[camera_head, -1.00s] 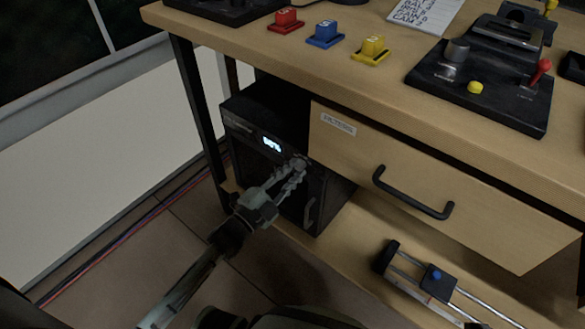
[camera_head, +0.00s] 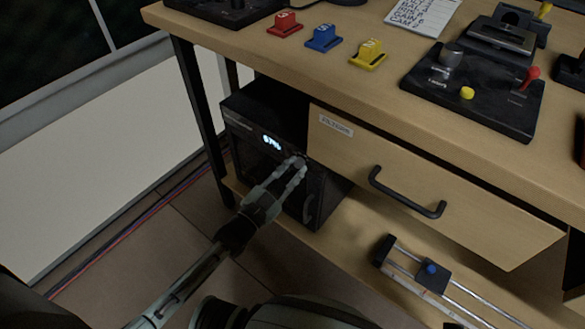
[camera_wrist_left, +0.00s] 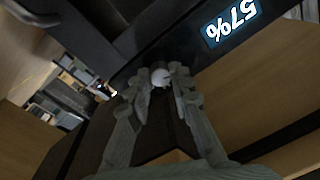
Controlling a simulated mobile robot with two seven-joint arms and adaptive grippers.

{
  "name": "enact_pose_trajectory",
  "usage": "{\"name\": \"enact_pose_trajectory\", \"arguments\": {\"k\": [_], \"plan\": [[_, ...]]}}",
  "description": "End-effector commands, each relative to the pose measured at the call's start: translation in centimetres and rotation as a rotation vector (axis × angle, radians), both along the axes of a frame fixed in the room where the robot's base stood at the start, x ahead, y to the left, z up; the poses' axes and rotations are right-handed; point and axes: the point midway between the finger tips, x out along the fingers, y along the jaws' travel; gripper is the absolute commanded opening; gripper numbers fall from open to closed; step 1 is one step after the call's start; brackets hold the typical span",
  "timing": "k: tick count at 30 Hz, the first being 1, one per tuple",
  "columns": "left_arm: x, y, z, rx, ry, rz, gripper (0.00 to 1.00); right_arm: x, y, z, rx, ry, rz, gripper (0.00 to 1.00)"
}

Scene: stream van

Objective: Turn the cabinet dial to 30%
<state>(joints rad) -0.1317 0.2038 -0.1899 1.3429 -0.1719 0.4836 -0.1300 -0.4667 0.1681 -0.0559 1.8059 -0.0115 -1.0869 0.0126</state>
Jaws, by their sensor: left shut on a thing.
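The black cabinet (camera_head: 262,110) stands under the desk, with a lit display (camera_head: 271,143) on its front. My left gripper (camera_head: 299,164) reaches the cabinet's upper right front, right of the display. In the head view the fingers hide the dial. My right gripper is not in view.
A wooden drawer (camera_head: 425,185) with a black handle (camera_head: 405,195) is close to the right of my left gripper. A slider rail (camera_head: 430,272) lies on the low shelf. The desk top (camera_head: 390,70) overhangs the cabinet. Open floor lies in front.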

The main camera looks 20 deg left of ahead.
Motion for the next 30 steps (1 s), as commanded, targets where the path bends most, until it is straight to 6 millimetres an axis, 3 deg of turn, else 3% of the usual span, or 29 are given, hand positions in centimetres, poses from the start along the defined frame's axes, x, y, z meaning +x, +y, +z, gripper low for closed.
{"name": "enact_pose_trajectory", "arguments": {"k": [12,13,18,30], "plan": [[0.02,0.11,-0.07,-0.007,0.005,0.002,0.00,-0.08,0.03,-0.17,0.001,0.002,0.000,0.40],[0.02,0.11,-0.06,-0.007,0.005,0.002,0.22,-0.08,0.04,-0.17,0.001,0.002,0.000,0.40],[0.01,0.07,-0.05,-0.007,0.004,0.001,0.42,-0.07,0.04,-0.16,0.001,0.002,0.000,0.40],[-0.91,0.31,-0.18,-0.006,0.005,0.000,0.42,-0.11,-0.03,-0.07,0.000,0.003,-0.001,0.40]]}}
